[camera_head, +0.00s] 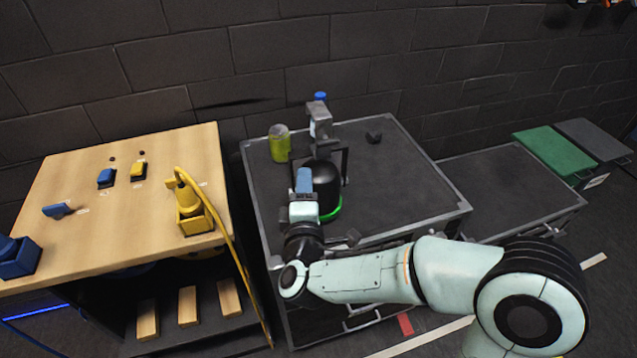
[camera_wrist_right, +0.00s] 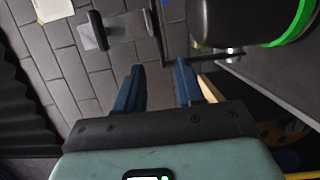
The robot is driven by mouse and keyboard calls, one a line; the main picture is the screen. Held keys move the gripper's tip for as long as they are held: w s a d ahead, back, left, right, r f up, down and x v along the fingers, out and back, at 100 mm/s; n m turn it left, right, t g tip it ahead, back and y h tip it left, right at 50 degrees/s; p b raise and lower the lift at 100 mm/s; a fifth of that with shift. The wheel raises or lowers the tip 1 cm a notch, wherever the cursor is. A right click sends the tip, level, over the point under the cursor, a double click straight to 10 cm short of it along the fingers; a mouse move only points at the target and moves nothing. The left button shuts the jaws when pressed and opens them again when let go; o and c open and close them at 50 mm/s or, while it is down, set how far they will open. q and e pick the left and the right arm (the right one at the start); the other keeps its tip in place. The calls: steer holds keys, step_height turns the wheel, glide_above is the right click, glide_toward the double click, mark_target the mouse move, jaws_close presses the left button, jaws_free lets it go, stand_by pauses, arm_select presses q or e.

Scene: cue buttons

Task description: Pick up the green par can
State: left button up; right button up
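The green par can is a black rounded lamp body (camera_head: 326,178) with a bright green ring at its lower end. It stands on the dark cart top, under a grey bracket. In the right wrist view the black body with its green ring (camera_wrist_right: 245,20) shows at the upper right, cut off by the edge. My right gripper (camera_head: 304,178) is just left of and in front of the par can, and partly covers it in the head view. Its blue fingers (camera_wrist_right: 160,85) are apart with nothing between them. My left gripper is not in view.
A yellow-green cylinder (camera_head: 279,143) and a small dark block (camera_head: 374,137) stand on the cart top (camera_head: 400,190). A wooden table (camera_head: 120,215) with blue and yellow devices is at left. A lower dark cart (camera_head: 510,190) is at right, with a wall behind.

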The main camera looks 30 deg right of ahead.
mark_target(305, 151)
steer(key=x, duration=1.1)
steer(key=shift+p, duration=0.3)
steer(key=shift+c, duration=0.3)
jaws_close()
steer(key=shift+f, duration=0.1)
